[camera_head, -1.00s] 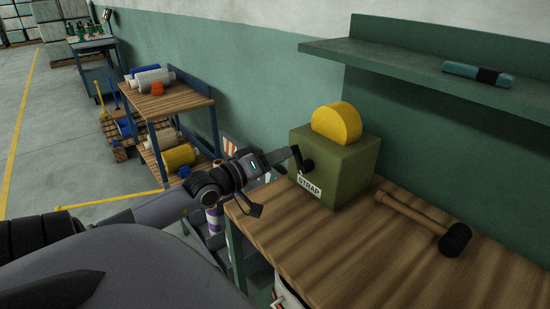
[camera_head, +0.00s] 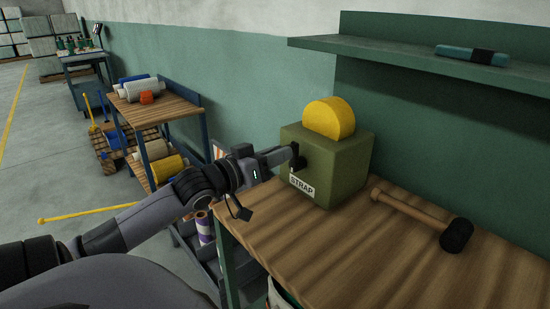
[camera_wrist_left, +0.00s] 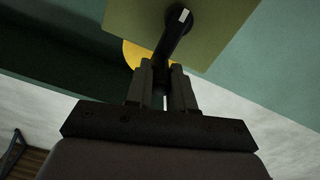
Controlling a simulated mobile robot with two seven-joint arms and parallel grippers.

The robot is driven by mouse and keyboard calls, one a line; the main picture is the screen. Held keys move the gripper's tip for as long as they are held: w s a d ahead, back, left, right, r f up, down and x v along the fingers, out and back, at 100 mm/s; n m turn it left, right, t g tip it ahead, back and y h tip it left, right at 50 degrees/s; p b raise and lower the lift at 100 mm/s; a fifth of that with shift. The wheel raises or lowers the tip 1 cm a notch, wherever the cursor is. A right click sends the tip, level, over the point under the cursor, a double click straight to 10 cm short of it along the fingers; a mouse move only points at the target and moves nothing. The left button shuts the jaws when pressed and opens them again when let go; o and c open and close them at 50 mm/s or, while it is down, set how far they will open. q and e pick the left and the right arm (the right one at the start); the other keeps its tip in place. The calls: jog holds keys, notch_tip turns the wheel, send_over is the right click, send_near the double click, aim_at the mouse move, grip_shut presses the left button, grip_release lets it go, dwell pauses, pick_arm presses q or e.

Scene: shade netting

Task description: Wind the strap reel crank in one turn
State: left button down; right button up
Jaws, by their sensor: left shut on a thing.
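The strap reel is an olive green box (camera_head: 338,170) with a yellow round reel (camera_head: 329,118) on top and a STRAP label on its front. It stands on the wooden bench. My right gripper is not in view.
A mallet (camera_head: 424,216) lies on the wooden bench (camera_head: 300,246) right of the box. A green shelf (camera_head: 400,54) with a teal item (camera_head: 471,54) overhangs behind. A wooden-topped cart (camera_head: 165,111) with rolls stands at the left.

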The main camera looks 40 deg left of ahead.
pick_arm(q)
jog(key=shift+f, duration=0.15)
jog(key=c, duration=1)
grip_release()
jog(key=shift+c, duration=0.2)
jog(key=shift+o, duration=0.3)
jog(key=shift+s, duration=0.15)
jog(key=s, duration=0.7)
jog(key=shift+a+b, duration=0.25)
jog(key=shift+b, duration=0.2)
